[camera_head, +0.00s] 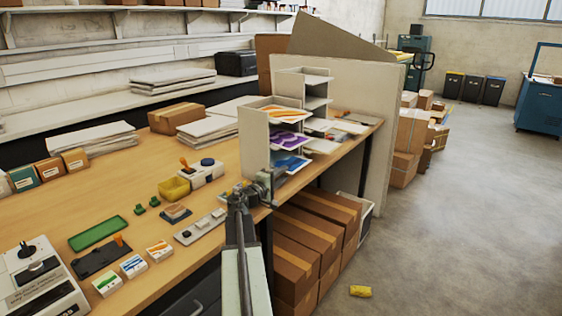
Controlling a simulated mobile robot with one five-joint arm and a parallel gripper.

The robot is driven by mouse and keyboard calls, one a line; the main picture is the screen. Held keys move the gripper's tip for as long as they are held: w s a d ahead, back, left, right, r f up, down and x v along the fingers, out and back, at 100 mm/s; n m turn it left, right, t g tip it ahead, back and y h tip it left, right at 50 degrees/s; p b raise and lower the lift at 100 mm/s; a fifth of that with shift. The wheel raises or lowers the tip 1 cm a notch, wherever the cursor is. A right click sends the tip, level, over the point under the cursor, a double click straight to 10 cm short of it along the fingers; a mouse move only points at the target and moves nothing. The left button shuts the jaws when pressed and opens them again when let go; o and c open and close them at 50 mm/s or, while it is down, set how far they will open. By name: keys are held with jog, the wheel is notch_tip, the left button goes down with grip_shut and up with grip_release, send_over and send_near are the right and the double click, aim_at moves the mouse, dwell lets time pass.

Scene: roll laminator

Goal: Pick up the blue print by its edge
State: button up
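The blue print (291,162) lies flat on a low tier of a pale grey sorter (255,142) on the wooden bench. A purple print (290,140) lies on the tier above it, and an orange print (284,112) is on top. My gripper (268,183) is at the lower front left of the sorter, just below and left of the blue print. Its fingers are small and partly overlapped by my arm, so their opening is unclear. I cannot tell whether they touch the print's edge.
Brown cartons (305,243) are stacked under the bench edge. A grey partition (352,92) stands behind the sorter.

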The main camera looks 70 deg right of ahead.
aim_at(290, 168)
jog(key=x, duration=0.5)
jog(key=shift+w+d+r, duration=0.1)
jog(key=shift+d+r, duration=0.1)
jog(key=shift+d, duration=0.15)
jog(key=shift+a, duration=0.1)
grip_shut()
dwell(1.0)
